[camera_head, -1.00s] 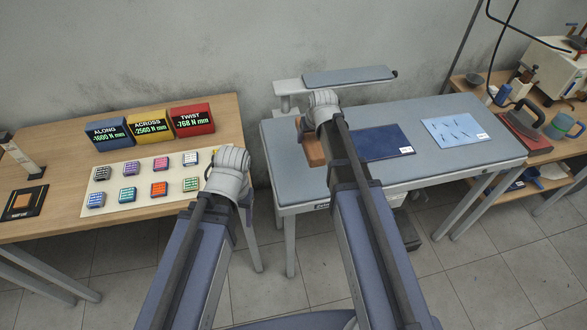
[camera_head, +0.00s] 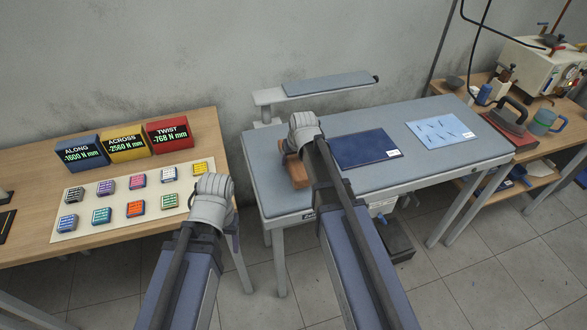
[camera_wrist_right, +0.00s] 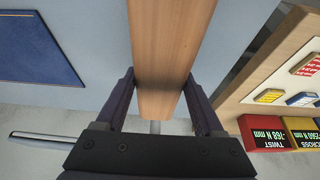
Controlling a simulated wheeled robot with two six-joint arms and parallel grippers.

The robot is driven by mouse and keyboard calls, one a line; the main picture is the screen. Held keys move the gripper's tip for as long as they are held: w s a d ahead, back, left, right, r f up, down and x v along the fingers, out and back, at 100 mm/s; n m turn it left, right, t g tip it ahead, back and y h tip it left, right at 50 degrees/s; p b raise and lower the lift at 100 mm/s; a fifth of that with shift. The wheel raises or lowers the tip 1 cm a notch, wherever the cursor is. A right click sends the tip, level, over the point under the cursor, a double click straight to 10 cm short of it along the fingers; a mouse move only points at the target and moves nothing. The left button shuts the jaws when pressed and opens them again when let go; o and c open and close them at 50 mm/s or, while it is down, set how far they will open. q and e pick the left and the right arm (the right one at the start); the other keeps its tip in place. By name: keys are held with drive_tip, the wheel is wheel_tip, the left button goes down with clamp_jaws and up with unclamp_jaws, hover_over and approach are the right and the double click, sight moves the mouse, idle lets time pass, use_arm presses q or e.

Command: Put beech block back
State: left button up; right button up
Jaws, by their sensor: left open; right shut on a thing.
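The beech block (camera_head: 298,174) is a long orange-brown wooden bar at the left end of the grey padded bench. My right gripper (camera_wrist_right: 160,84) is shut on it, one finger on each side in the right wrist view, where the block (camera_wrist_right: 168,40) runs up out of the picture. In the head view my right wrist covers part of the block. I cannot tell whether the block touches the bench top. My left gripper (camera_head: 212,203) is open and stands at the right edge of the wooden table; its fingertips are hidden.
The grey bench (camera_head: 340,190) carries a dark blue mat (camera_head: 363,149) and a light blue sheet (camera_head: 442,131). A raised padded arm (camera_head: 330,84) stands behind it. The wooden table (camera_head: 35,185) holds three displays (camera_head: 125,146) and a board of coloured blocks. An iron (camera_head: 510,115) is at right.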

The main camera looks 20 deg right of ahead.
wheel_tip(320, 180, down, 4)
drive_tip(key=b, duration=0.3)
drive_tip(key=shift+r, duration=0.25)
drive_tip(key=o, duration=1.5)
drive_tip(key=p+v, duration=1.1)
drive_tip(key=v, duration=0.1)
drive_tip(key=shift+r, duration=0.1)
drive_tip(key=s+a+n+g, duration=0.1)
drive_tip(key=s+a, duration=0.3)
drive_tip(key=s, duration=0.2)
drive_tip(key=s+a+f+n+g+h, duration=0.1)
drive_tip(key=s+a+g, duration=0.1)
drive_tip(key=s+a, duration=0.3)
drive_tip(key=s+a+n+g, duration=0.1)
drive_tip(key=s+a, duration=0.3)
drive_tip(key=s, duration=0.4)
drive_tip(key=shift+s+a+f+g+h, duration=0.25)
drive_tip(key=shift+f+g+h, duration=0.1)
drive_tip(key=shift+g, duration=0.15)
